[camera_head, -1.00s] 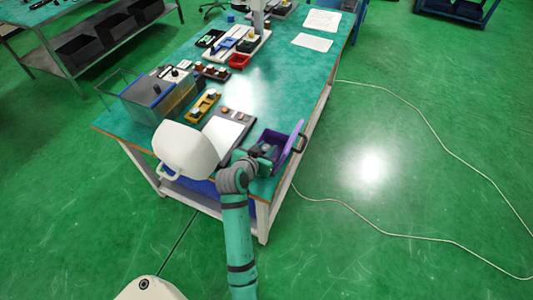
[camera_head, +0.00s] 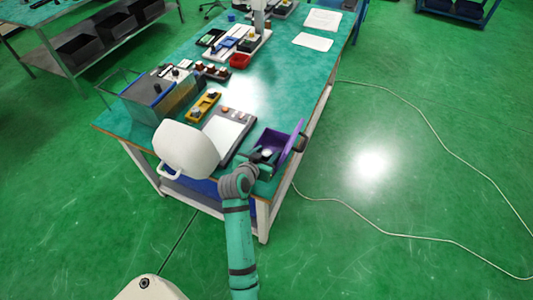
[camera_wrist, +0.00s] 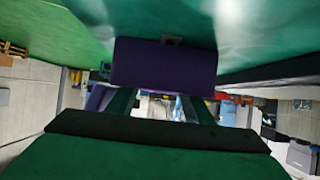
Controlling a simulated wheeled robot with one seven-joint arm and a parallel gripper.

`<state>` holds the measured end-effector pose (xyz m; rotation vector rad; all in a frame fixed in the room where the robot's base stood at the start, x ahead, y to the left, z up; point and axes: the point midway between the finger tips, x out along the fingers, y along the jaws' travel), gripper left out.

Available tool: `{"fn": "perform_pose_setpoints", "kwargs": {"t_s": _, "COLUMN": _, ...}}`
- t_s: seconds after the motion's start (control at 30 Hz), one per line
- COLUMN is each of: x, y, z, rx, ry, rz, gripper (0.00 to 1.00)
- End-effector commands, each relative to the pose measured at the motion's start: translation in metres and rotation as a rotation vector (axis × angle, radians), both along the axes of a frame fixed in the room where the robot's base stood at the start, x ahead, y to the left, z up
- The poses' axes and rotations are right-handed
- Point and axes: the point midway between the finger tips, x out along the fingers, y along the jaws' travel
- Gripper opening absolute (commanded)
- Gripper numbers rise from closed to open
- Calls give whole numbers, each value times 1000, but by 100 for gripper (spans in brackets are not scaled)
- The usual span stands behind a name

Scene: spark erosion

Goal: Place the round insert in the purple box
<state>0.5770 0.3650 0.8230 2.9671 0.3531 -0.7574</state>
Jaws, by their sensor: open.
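The purple box (camera_head: 272,139) stands open at the near right corner of the table, its purple lid (camera_head: 293,142) tilted up on the right side. A small pale round piece (camera_head: 267,153), perhaps the round insert, shows at the box's near part, close to my gripper; I cannot tell whether it lies inside. My gripper (camera_head: 266,160) is at the near side of the box, partly hidden by my wrist. In the wrist view a purple box surface (camera_wrist: 163,65) is straight ahead, beyond my open fingers (camera_wrist: 163,108). No object shows between them.
A grey and white device (camera_head: 228,132) stands left of the box. A yellow tray with small parts (camera_head: 205,105) and a clear-walled tank (camera_head: 150,100) lie farther left. A red bin (camera_head: 239,61) is farther back. Open floor lies right of the table.

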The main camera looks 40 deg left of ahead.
Motion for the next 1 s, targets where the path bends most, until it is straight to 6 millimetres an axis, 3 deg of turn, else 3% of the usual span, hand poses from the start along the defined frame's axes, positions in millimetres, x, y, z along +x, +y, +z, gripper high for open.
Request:
{"fn": "perform_pose_setpoints", "kwargs": {"t_s": 0.17, "x": -11, "y": -2, "z": 8, "rx": 0, "ry": -2, "rz": 1, "gripper": 46}}
{"fn": "perform_pose_setpoints", "kwargs": {"t_s": 0.7, "x": -92, "y": -22, "z": 53, "rx": 0, "ry": -1, "rz": 0, "gripper": 46}}
{"fn": "perform_pose_setpoints", "kwargs": {"t_s": 1.0, "x": -103, "y": -25, "z": 59, "rx": 0, "ry": 0, "rz": 0, "gripper": 46}}
